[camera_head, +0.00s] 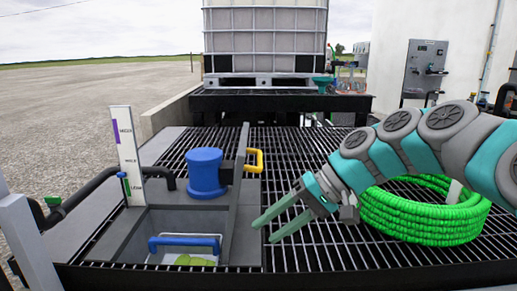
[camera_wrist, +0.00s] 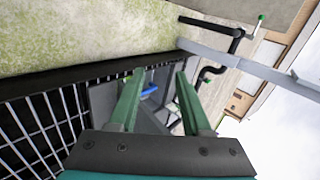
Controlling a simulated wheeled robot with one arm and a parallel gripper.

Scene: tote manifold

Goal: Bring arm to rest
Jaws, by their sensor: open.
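My gripper (camera_head: 265,230) is open and empty, with its two green fingers apart. In the head view it hangs over the grated deck (camera_head: 285,255), just right of the sump with the blue handle (camera_head: 185,241). My arm reaches in from the right side, bent downward to the gripper. In the wrist view my gripper (camera_wrist: 158,90) shows both fingers with a clear gap, and the sump's blue handle (camera_wrist: 149,90) shows beyond them. Nothing is between the fingers.
A coiled green hose (camera_head: 425,215) lies on the grating under my arm. A blue cylinder (camera_head: 205,174) and yellow pipe (camera_head: 256,160) stand left of the gripper. A white level gauge (camera_head: 127,155) rises farther left. A caged tank (camera_head: 265,38) stands behind.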

